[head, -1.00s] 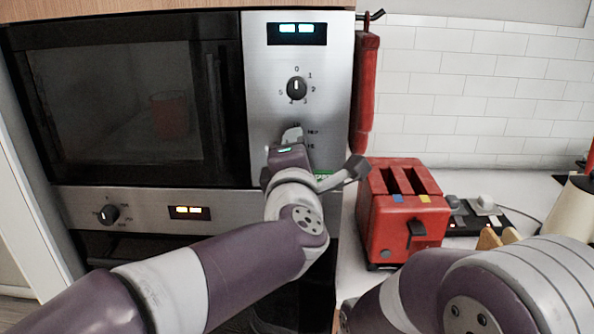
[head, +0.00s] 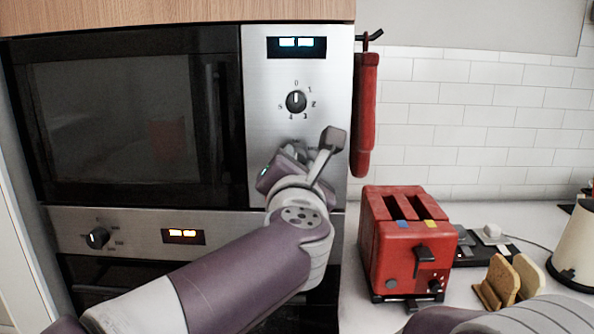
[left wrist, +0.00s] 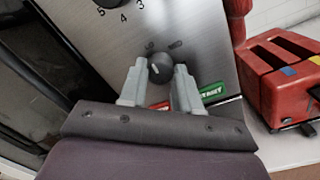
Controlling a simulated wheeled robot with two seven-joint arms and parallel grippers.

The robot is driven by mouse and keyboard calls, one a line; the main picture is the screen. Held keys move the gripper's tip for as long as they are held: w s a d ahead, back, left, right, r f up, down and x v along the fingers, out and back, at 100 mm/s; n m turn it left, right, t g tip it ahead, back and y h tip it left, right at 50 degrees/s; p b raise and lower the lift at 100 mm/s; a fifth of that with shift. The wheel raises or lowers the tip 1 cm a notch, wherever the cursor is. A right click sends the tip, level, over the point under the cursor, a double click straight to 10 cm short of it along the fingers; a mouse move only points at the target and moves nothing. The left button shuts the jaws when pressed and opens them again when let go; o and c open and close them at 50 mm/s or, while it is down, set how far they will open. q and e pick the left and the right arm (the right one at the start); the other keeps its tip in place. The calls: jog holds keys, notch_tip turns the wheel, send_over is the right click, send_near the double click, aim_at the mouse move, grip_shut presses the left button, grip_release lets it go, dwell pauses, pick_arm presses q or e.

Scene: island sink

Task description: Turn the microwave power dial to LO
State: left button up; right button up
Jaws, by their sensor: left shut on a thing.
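The microwave (head: 262,150) has a steel control panel with an upper numbered dial (head: 296,102), its pointer near 0. In the left wrist view the lower power dial (left wrist: 161,67) is a dark round knob, with small labels above it that look like LO and MED. My left gripper (left wrist: 160,77) is shut on this knob, one finger on each side. No gripper of my right arm shows, only part of a pale link at the bottom right.
A red toaster (head: 408,245) stands on the counter right of the microwave. A red mitt (head: 365,115) hangs from a hook beside the panel. Bread slices in a rack (head: 503,280) and a cream kettle (head: 577,248) stand farther right. The oven panel (head: 130,235) is below.

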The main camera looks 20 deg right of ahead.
pick_arm(q)
jog(key=shift+f, duration=0.1)
dwell(0.4)
jog(key=o, duration=1.1)
jog(key=shift+c, duration=0.2)
jog(key=b+v, duration=0.2)
jog(key=v, duration=1)
jog(key=shift+s, duration=0.3)
jog(key=shift+a, duration=0.1)
